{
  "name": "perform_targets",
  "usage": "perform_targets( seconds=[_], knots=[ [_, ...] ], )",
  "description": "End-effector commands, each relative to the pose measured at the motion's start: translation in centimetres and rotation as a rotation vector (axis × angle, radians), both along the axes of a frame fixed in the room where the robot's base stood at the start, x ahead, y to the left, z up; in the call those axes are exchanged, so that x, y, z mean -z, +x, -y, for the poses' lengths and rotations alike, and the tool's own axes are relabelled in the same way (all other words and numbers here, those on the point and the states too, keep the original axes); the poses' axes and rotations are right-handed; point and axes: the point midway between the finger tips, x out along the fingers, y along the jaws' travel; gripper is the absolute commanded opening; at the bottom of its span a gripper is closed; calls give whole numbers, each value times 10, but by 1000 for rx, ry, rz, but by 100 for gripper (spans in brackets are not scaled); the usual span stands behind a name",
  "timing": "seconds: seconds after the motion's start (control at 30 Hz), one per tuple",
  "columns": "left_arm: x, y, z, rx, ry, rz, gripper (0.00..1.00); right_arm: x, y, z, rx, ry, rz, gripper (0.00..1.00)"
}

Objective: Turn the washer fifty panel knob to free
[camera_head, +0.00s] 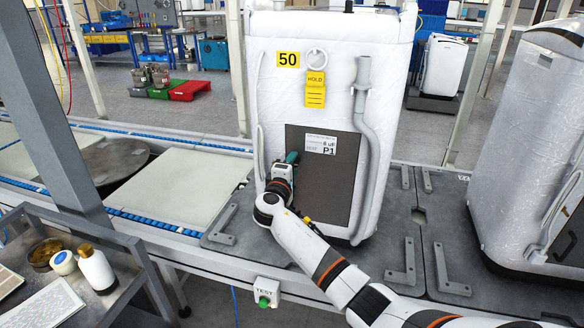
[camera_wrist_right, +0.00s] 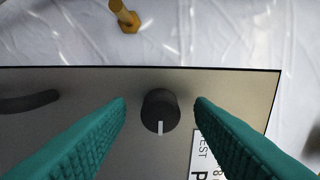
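The wrapped white washer (camera_head: 335,40) bears a yellow 50 label (camera_head: 288,60) and a dark front panel (camera_head: 335,185). The panel's knob (camera_wrist_right: 160,110) is round and black, with a white pointer line toward the bottom of the right wrist view. My right gripper (camera_head: 290,158) is at the panel's upper left. Its teal fingers are open on either side of the knob, with gaps showing, in the right wrist view (camera_wrist_right: 160,100). In the head view the knob is hidden by the gripper. My left gripper is out of view.
A yellow HOLD tag (camera_head: 316,90) hangs above the panel, and a grey hose (camera_head: 370,150) runs down its right. A TEST box (camera_head: 266,291) with a green button is at the line's front edge. Another wrapped washer (camera_head: 525,130) stands right.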

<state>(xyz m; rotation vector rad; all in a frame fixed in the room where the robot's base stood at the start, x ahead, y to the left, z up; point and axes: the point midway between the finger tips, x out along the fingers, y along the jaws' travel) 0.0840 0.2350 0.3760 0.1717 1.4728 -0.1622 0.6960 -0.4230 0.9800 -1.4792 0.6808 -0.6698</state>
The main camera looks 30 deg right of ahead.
Motion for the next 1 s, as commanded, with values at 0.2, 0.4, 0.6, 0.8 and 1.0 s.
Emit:
perform_targets(
  seconds=[0.2, 0.4, 0.6, 0.8, 1.0],
  knots=[
    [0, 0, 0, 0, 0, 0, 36, 0, 0, 0, 1, 1, 1, 48],
    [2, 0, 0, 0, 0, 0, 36, 1, -8, -10, -2, 2, 1, 48],
    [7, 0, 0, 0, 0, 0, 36, 3, -33, -39, -3, 4, 2, 48],
    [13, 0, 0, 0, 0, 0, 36, 3, -59, -71, -3, 4, 1, 48],
    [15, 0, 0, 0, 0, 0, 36, 1, -75, -88, 0, 1, 0, 48]
  ],
)
